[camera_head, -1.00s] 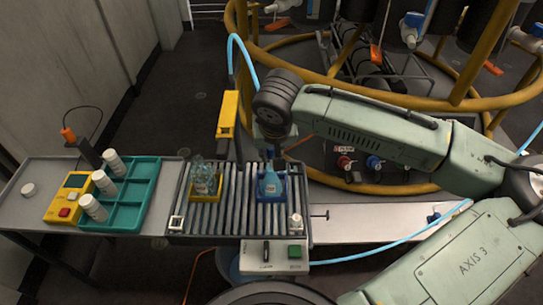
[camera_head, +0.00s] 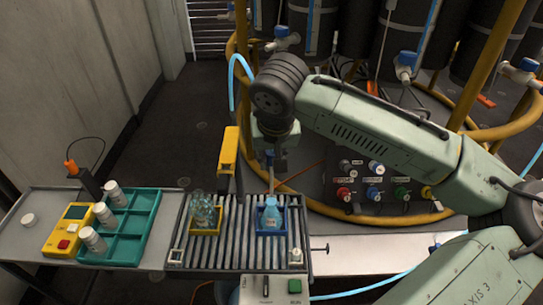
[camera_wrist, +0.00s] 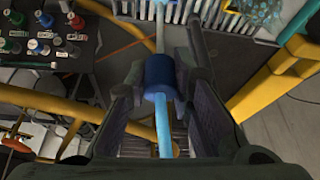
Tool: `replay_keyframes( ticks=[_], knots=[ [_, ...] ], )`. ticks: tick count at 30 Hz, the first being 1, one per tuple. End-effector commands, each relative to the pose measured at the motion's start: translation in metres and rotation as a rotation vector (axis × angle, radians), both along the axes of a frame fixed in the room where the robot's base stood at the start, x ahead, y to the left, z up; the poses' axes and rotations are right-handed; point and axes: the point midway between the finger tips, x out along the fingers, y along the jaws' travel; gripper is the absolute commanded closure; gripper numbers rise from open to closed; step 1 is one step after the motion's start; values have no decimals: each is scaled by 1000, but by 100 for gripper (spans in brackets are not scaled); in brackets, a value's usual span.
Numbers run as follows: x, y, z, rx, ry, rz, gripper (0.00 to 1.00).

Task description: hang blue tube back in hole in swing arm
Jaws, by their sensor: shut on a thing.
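My gripper (camera_wrist: 161,72) is shut on the blue tube, around its dark blue collar (camera_wrist: 160,76). The light blue tube (camera_wrist: 163,128) runs through the collar, and its thinner end points away from the wrist. In the head view my gripper (camera_head: 275,158) is above the light blue bottle (camera_head: 270,214) in a blue holder. The tube's light blue arc (camera_head: 233,82) rises behind a yellow upright piece (camera_head: 229,150), apparently the swing arm, left of my gripper. A yellow part also shows right of the gripper in the wrist view (camera_wrist: 283,75). I cannot make out its hole.
A clear bottle (camera_head: 205,212) stands in a yellow holder on the roller conveyor (camera_head: 237,247). A teal tray (camera_head: 125,230) with white containers is at left. A connector panel (camera_head: 375,185) and yellow rails (camera_head: 475,95) are behind and right.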

Motion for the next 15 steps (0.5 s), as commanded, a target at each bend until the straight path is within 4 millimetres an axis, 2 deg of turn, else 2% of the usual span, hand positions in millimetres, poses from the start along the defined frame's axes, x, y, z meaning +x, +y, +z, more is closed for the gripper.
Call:
replay_keyframes(
  ticks=[15],
  knots=[
    [0,0,28,1,0,0,99]
  ],
)
